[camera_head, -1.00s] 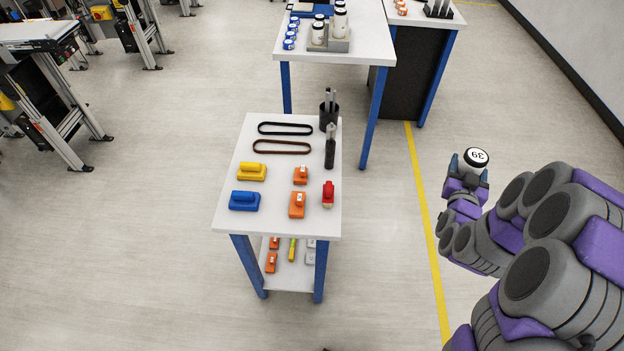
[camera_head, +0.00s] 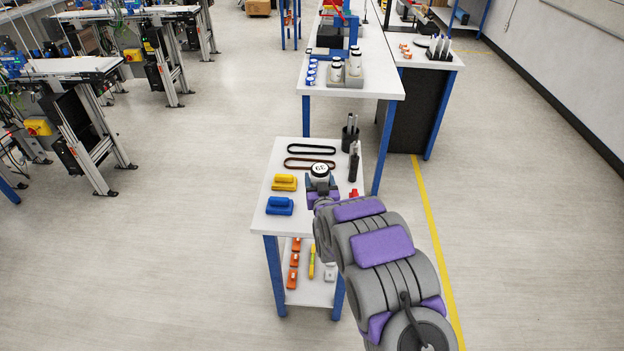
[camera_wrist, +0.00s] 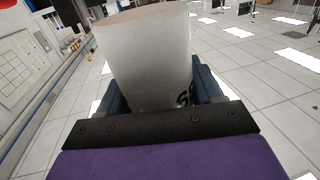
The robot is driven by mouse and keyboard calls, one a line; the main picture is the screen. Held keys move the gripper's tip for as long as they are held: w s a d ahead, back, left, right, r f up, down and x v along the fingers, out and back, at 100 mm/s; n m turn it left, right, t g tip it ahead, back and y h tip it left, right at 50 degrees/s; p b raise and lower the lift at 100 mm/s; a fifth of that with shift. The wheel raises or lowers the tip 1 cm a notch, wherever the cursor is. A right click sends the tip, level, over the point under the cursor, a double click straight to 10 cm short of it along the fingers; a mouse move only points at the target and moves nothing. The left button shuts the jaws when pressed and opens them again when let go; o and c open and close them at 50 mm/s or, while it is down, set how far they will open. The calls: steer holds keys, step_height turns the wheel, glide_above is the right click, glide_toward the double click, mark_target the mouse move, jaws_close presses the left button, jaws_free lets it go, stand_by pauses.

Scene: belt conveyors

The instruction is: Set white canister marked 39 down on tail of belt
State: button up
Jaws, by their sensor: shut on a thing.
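The white canister marked 39 (camera_head: 320,170) is in my gripper (camera_head: 320,181), its lid with the number facing up toward the head camera. In the head view it appears in front of the small white table. In the wrist view the canister (camera_wrist: 148,62) fills the middle between the blue fingers of my gripper (camera_wrist: 155,90), with part of its black marking at the lower right. My gripper is shut on it. Belt conveyors (camera_head: 75,67) stand at the upper left of the head view, well apart from the canister. Which end is the tail I cannot tell.
The small table (camera_head: 268,222) bears a yellow block (camera_head: 284,182), a blue block (camera_head: 279,206), two belt loops and a black tool cup (camera_head: 350,135). A larger table (camera_head: 375,82) with white canisters stands behind. Open floor (camera_head: 190,210) lies between the small table and the conveyors.

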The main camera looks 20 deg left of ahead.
steer(key=shift+s+a+y, duration=0.15)
steer(key=shift+s+a, duration=0.05)
steer(key=shift+a, duration=0.3)
steer(key=shift+s+a+y, duration=0.15)
steer(key=shift+a, duration=0.35)
steer(key=shift+a+f+b, duration=0.2)
steer(key=shift+f+b, duration=0.2)
steer(key=shift+f, duration=2.15)
steer(key=shift+a+f+b, duration=0.15)
steer(key=shift+f+b, duration=0.25)
steer(key=shift+f, duration=2.15)
steer(key=shift+a+f, duration=0.1)
steer(key=shift+a, duration=0.35)
steer(key=o, duration=1)
steer(key=shift+a, duration=0.1)
steer(key=shift+o, duration=1.2)
steer(key=shift+d, duration=0.45)
steer(key=shift+s, duration=0.3)
steer(key=p+v, duration=0.1)
steer(key=v, duration=1)
steer(key=shift+s+p, duration=0.2)
steer(key=shift+p, duration=0.15)
